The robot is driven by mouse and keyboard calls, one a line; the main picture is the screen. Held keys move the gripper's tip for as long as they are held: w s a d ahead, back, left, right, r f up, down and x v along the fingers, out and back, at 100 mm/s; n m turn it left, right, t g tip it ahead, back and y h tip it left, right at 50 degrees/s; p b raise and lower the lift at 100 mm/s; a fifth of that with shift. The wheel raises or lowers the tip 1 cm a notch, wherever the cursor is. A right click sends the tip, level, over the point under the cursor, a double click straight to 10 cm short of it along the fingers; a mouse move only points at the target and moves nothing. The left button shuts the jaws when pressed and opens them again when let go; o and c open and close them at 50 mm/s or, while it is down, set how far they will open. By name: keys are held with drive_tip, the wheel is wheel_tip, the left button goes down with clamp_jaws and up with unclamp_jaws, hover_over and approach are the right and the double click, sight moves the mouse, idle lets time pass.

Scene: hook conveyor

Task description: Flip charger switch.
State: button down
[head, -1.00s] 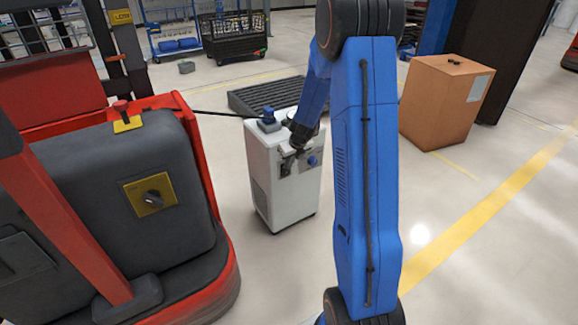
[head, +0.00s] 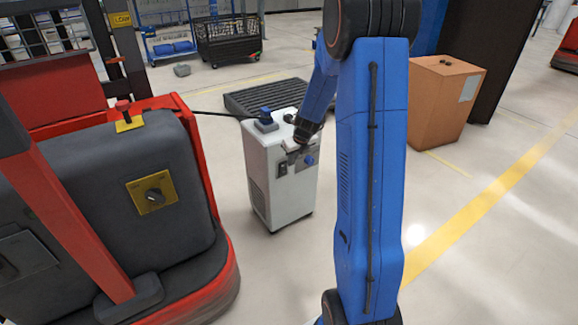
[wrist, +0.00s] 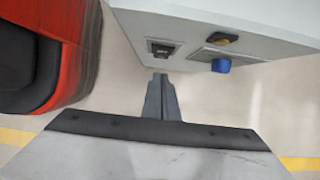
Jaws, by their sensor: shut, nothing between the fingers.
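The charger (head: 260,165) is a white upright box on the floor at the middle of the head view. A black switch (head: 282,169) is on its front face; it also shows in the wrist view (wrist: 162,49). I cannot tell its on or off position. A blue knob (head: 309,160) sits right of the switch, also in the wrist view (wrist: 221,66). My gripper (wrist: 160,80) is shut and empty, its tips close to the switch with a small gap apparent. In the head view my wrist partly hides the charger's top front.
A red and grey forklift (head: 150,170) stands close on the left, with a dark cable running to the charger. A dark pallet (head: 265,97) lies behind the charger. A cardboard box (head: 440,105) stands at right. Clear floor lies in front of the charger.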

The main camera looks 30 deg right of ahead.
wheel_tip(320, 180, up, 7)
drive_tip(key=shift+s+r, duration=0.15)
drive_tip(key=shift+s, duration=0.15)
drive_tip(key=shift+a, duration=0.1)
idle(0.4)
drive_tip(key=s+a+r+n, duration=1.3)
drive_tip(key=s+a+n, duration=0.2)
drive_tip(key=s+n, duration=0.25)
drive_tip(key=s+a+n, duration=0.2)
drive_tip(key=s+n, duration=0.7)
drive_tip(key=s, duration=0.1)
drive_tip(key=s+a+n, duration=0.3)
drive_tip(key=s+n, duration=0.6)
drive_tip(key=s, duration=0.2)
drive_tip(key=shift+a+r, duration=0.2)
drive_tip(key=shift+r, duration=0.2)
